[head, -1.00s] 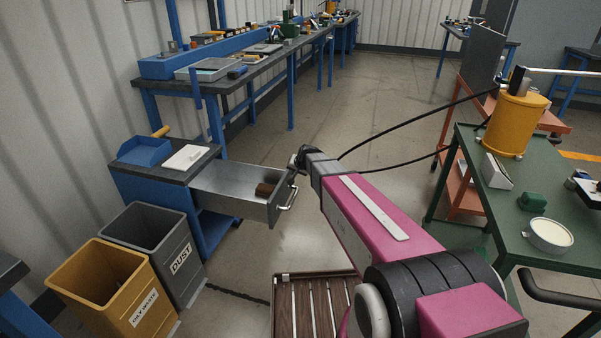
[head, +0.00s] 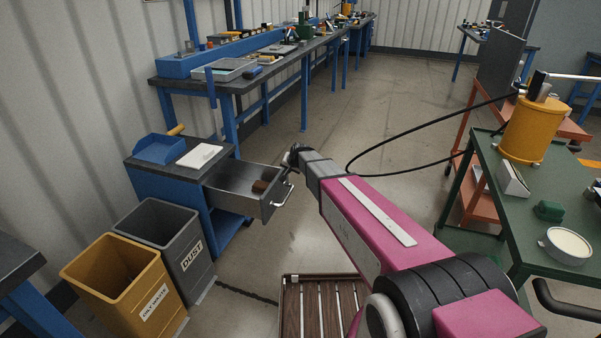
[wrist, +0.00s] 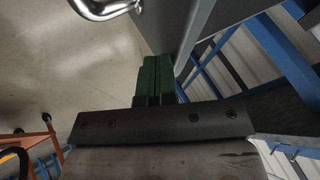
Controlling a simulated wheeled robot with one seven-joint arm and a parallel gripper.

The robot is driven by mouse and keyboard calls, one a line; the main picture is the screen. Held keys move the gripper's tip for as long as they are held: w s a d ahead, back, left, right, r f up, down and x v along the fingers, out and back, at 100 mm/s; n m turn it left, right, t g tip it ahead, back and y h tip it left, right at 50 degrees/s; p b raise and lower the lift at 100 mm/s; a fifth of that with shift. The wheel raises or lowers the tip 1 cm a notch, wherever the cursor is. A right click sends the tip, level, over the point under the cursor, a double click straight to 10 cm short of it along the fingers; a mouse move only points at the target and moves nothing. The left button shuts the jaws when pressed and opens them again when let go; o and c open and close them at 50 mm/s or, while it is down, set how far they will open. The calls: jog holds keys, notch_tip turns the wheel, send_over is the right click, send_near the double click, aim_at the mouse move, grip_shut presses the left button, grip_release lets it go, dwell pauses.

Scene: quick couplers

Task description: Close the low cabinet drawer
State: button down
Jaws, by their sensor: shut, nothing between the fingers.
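The low blue cabinet (head: 170,195) with a dark top stands at the left in the head view. Its grey metal drawer (head: 245,207) is partly pulled out to the right, with a brown block (head: 260,186) inside. The drawer's silver handle (head: 284,195) is on its front; it also shows at the top of the wrist view (wrist: 105,9). My gripper (wrist: 158,62) shows green fingers shut together and empty, beside the dark drawer front (wrist: 172,22). In the head view my wrist is at the far end of the drawer front. I cannot tell if the fingers touch it.
A grey bin (head: 178,255) and a yellow bin (head: 125,285) stand in front of the cabinet. A slatted wooden pallet-like piece (head: 320,305) lies on the floor. A green table (head: 510,215) with a yellow canister (head: 530,130) is at the right. Floor beyond the drawer is clear.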

jog(key=w+a, duration=0.4)
jog(key=a, duration=0.8)
jog(key=w+a, duration=0.5)
jog(key=a, duration=0.8)
jog(key=shift+w+a, duration=0.15)
jog(key=shift+a, duration=0.1)
jog(key=shift+d, duration=0.1)
jog(key=s+d+r, duration=0.7)
jog(key=r, duration=0.1)
jog(key=s+d+f+g+h, duration=0.15)
jog(key=s+d, duration=0.25)
jog(key=d, duration=0.4)
jog(key=s+d+f+n, duration=0.1)
jog(key=s+d+f, duration=0.1)
jog(key=s+d, duration=0.4)
jog(key=s+d+f+g+h, duration=0.1)
jog(key=s+d+f, duration=0.15)
jog(key=d, duration=0.65)
jog(key=s+d+f+n+g+h, duration=0.1)
jog(key=s+d+g, duration=0.3)
jog(key=s+d, duration=1.4)
jog(key=s, duration=0.4)
jog(key=shift+d+f+n, duration=0.15)
jog(key=shift+d+n, duration=0.2)
jog(key=shift+n, duration=0.05)
